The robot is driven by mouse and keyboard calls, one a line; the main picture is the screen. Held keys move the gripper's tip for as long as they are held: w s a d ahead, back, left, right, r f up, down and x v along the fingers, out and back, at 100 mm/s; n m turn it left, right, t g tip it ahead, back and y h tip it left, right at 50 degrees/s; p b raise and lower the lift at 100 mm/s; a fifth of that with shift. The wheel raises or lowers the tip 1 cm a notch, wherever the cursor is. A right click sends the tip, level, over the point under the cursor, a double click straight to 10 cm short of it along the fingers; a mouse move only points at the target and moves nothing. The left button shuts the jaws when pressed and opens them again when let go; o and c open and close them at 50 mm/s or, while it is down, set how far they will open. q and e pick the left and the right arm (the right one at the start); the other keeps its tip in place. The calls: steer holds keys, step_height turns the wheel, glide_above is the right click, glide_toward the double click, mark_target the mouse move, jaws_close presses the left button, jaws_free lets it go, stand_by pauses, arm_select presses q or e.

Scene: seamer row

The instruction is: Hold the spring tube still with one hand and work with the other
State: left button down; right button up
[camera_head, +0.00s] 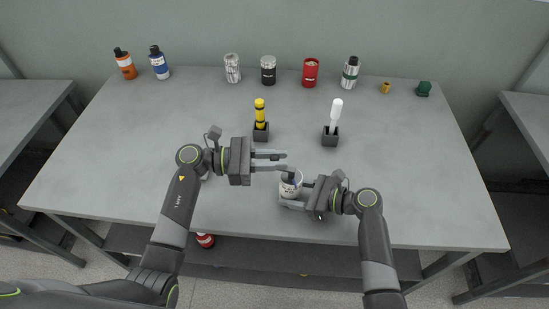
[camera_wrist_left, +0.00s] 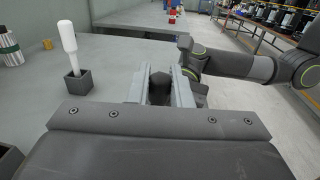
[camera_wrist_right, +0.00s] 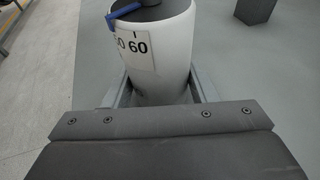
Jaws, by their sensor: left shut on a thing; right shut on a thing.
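The spring tube (camera_head: 290,186) is a white cylinder near the front middle of the table. It also shows in the right wrist view (camera_wrist_right: 162,62), with a "60" label and a blue pointer (camera_wrist_right: 117,17) at its rim. My right gripper (camera_head: 298,193) is shut around the tube's sides. A dark grey knob (camera_wrist_left: 159,88) is between the fingers of my left gripper (camera_head: 285,161), which is shut on it just above the tube. A grey part (camera_wrist_right: 150,3) shows inside the tube's mouth; its link to the knob is cut off by the picture edge.
A yellow tool (camera_head: 260,112) and a white-handled tool (camera_head: 336,111) stand in dark blocks behind my grippers. Bottles, cans (camera_head: 310,72), a brass piece (camera_head: 385,87) and a green piece (camera_head: 424,89) line the back. The table's right side (camera_head: 430,180) is clear.

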arm_select(q)
steer(key=shift+s, duration=0.1)
steer(key=shift+s+d+n+t+y, duration=0.1)
steer(key=shift+s+n+t+y, duration=0.35)
steer(key=shift+n+t, duration=0.8)
steer(key=shift+s+n+t+y, duration=0.2)
steer(key=shift+n+t+y, duration=0.55)
steer(key=shift+t, duration=0.85)
steer(key=shift+s+d+n+t+y, duration=0.1)
steer(key=shift+s+n+t+y, duration=0.35)
steer(key=shift+n+t, duration=0.8)
steer(key=shift+w+a+t, duration=0.1)
steer(key=shift+t, duration=0.2)
steer(key=c, duration=1.3)
jaws_free()
steer(key=shift+c, duration=0.2)
steer(key=v, duration=1.2)
